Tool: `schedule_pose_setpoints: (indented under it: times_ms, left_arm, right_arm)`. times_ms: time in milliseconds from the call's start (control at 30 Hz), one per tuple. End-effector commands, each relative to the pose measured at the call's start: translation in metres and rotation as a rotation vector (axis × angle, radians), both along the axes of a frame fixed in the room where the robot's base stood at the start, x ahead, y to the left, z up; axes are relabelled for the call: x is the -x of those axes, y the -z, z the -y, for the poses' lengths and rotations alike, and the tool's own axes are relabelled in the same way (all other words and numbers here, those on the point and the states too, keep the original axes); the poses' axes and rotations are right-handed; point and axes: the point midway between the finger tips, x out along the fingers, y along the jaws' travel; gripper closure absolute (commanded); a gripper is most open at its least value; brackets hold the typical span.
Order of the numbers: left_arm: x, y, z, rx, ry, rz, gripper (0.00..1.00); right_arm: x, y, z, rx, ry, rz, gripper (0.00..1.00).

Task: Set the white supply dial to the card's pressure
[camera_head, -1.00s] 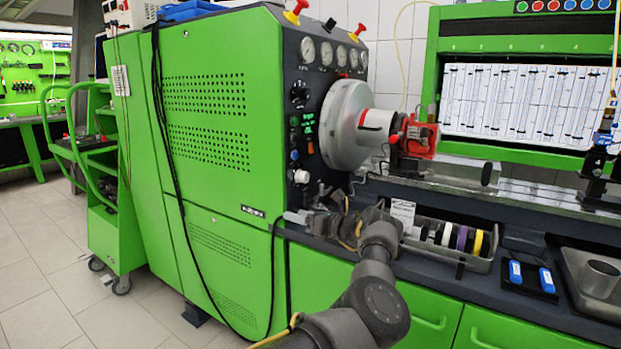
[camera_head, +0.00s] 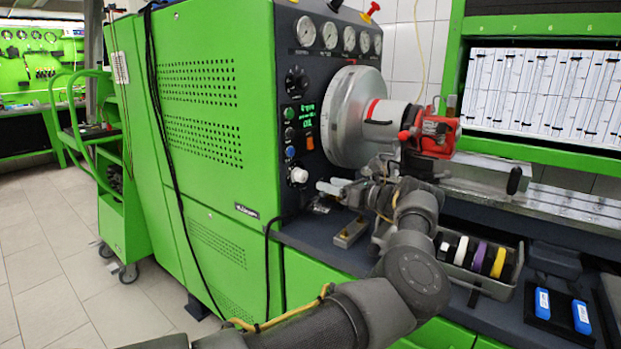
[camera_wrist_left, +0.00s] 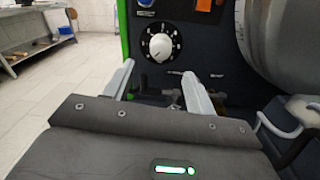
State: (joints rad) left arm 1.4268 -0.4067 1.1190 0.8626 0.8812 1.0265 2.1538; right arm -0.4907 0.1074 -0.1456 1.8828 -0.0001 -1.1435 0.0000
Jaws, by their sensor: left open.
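The white supply dial (camera_head: 298,175) is the pale knob low on the dark front panel of the green bench. In the left wrist view the dial (camera_wrist_left: 160,47) has a white knob and a ring of light scale marks; the figures are too small to read. My left gripper (camera_head: 329,187) is open and empty, to the right of the dial and slightly below it. In the wrist view its fingers (camera_wrist_left: 158,75) stand apart, with the dial beyond and above the gap, untouched. No readable pressure card shows now. My right gripper is out of view.
A large grey drum (camera_head: 352,116) juts from the panel above my gripper, with a red clamp unit (camera_head: 437,133) beside it. A tray (camera_head: 487,284) of coloured rings and a dark holder with blue items (camera_head: 541,303) lie on the bench. A dark knob (camera_head: 297,80) sits higher.

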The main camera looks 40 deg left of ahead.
Motion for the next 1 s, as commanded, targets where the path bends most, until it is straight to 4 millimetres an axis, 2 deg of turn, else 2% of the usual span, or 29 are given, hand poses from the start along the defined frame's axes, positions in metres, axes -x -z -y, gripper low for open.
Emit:
schedule_pose_setpoints:
  times_ms: [267, 500, 700, 967, 1000]
  left_arm:
    - [0.002, -0.001, -0.037, -0.001, -0.002, 0.0, 0.44]
    - [0.002, -0.001, -0.071, -0.003, 0.002, -0.003, 0.44]
    - [0.001, 0.0, -0.081, -0.001, 0.005, -0.002, 0.44]
    - [0.002, 0.0, -0.082, 0.0, 0.005, -0.001, 0.44]
    - [0.002, 0.0, -0.082, 0.0, 0.005, -0.001, 0.5]
  right_arm:
    - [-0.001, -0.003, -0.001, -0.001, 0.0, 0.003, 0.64]
    - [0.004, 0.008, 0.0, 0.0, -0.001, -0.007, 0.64]
    - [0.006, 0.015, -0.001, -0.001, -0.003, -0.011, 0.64]
    - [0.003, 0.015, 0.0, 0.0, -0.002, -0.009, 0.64]
    - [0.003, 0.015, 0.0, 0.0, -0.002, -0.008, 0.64]
